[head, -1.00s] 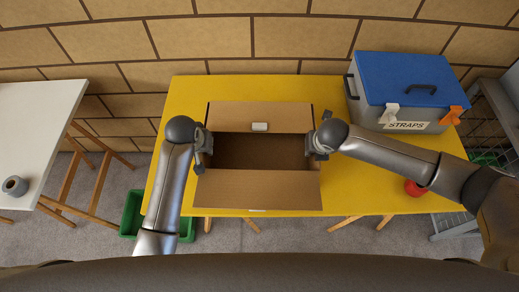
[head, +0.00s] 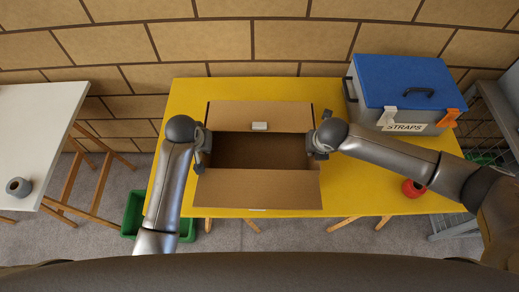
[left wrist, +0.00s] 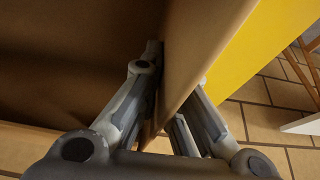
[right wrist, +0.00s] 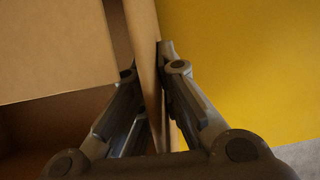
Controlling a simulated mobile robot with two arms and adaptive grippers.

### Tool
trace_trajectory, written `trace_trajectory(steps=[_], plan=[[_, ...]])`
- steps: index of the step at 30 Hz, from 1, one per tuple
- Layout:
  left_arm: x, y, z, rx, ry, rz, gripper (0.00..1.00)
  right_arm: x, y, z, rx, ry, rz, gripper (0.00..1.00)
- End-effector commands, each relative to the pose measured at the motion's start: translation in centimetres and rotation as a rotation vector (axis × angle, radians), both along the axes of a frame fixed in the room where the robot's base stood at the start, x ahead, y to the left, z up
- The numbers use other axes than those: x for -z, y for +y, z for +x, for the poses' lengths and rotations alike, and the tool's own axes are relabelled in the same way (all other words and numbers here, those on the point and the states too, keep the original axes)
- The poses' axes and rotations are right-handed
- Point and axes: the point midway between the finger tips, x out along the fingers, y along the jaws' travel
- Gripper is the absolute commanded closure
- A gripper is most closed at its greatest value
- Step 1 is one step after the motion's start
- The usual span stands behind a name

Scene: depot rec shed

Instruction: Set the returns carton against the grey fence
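The returns carton (head: 258,190), brown with open flaps and a white label on its far flap, is over the yellow table (head: 350,185). My left gripper (head: 203,147) is at its left side wall; in the left wrist view its fingers (left wrist: 172,85) lie on either side of that wall, closed on it. My right gripper (head: 318,145) holds the right side wall the same way, with its fingers (right wrist: 150,90) on both faces. The carton looks level; I cannot tell whether its bottom touches the table.
A grey straps box (head: 400,128) with a blue lid stands at the table's back right. A red round object (head: 413,188) lies near the right front, by my right arm. A brick wall (head: 270,40) rises behind. Yellow tabletop is bare behind the carton.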

Motion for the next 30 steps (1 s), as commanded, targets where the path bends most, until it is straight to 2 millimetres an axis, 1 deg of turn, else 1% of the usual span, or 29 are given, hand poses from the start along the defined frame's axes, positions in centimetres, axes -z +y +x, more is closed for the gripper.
trace_trajectory(steps=[1, 6, 9, 13, 30], plan=[[-1.1, 0.0, 0.0, 0.0, -0.001, 0.0, 1.0, -1.1, 0.0, 0.1, 0.001, -0.002, 0.001, 1.0], [-2.6, 0.0, 0.0, 0.0, -0.001, 0.0, 1.0, -2.7, 0.0, 0.1, 0.001, -0.002, 0.0, 1.0], [-3.2, 0.0, 0.0, 0.0, -0.001, 0.0, 1.0, -3.3, 0.0, 0.1, 0.001, -0.002, 0.0, 1.0], [-3.5, 0.0, 0.0, 0.0, -0.001, 0.0, 1.0, -3.5, 0.0, 0.1, 0.001, -0.001, 0.0, 1.0], [-3.4, 0.0, 0.0, 0.0, -0.001, 0.0, 1.0, -3.4, 0.0, 0.1, 0.001, -0.002, 0.0, 1.0]])
